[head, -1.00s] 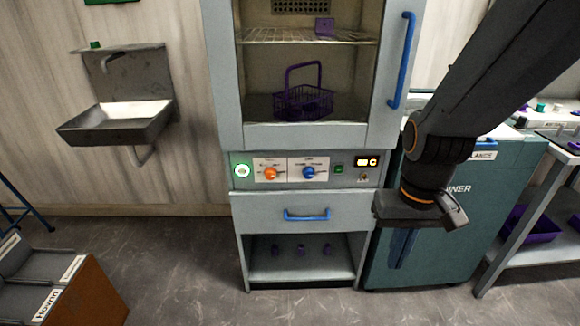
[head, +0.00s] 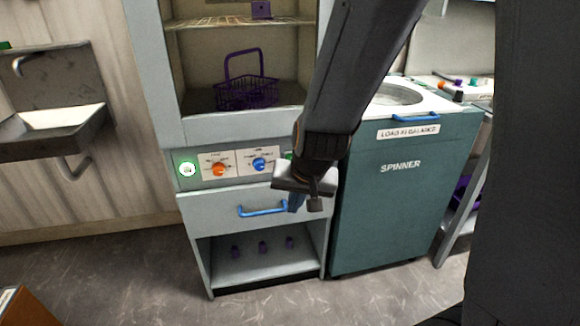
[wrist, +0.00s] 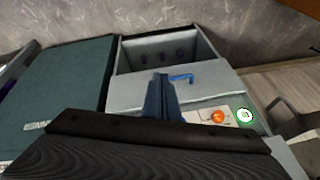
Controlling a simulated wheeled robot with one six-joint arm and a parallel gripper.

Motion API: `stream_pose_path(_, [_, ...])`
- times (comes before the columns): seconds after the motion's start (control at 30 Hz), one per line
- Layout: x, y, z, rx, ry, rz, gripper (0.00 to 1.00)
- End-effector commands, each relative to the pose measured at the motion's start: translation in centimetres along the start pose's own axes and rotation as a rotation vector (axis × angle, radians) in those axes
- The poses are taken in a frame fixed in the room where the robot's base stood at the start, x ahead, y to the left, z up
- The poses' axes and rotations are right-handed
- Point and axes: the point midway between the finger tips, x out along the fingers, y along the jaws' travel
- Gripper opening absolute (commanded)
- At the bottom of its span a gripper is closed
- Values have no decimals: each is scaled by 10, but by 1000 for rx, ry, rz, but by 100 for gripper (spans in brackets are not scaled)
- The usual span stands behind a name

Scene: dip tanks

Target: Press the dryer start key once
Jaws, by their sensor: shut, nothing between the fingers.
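The dryer (head: 160,120) is a grey cabinet with a control strip below its glass-fronted chamber. At the strip's left end is a round white button with a lit green surround (head: 187,169); it also shows in the wrist view (wrist: 245,115). An orange knob (head: 219,169) and a blue knob (head: 259,164) follow to its right. A sliver of a small green key (head: 289,155) shows beside my arm, which hides the strip's right end. I cannot read which is the start key. My gripper (head: 296,203) is shut and empty, pointing down by the drawer's right side.
A blue drawer handle (head: 263,209) juts out below the strip, left of my gripper. The teal spinner (head: 400,200) stands close on the right. A purple basket (head: 246,93) sits inside the dryer. A sink (head: 45,130) is at the left. Open floor lies in front.

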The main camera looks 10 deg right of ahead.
Motion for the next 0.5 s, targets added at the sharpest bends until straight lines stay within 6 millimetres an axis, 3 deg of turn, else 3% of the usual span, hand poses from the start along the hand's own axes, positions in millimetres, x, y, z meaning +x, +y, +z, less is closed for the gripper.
stream_pose_path(0.03, [32, -11, -16, 52, 78, -16, 0])
stream_pose_path(0.2, [88, -28, -80, 268, 391, -33, 0])
stream_pose_path(0.33, [115, -24, -116, 417, 638, -17, 0])
stream_pose_path(0.5, [130, -6, -139, 563, 972, 37, 0])
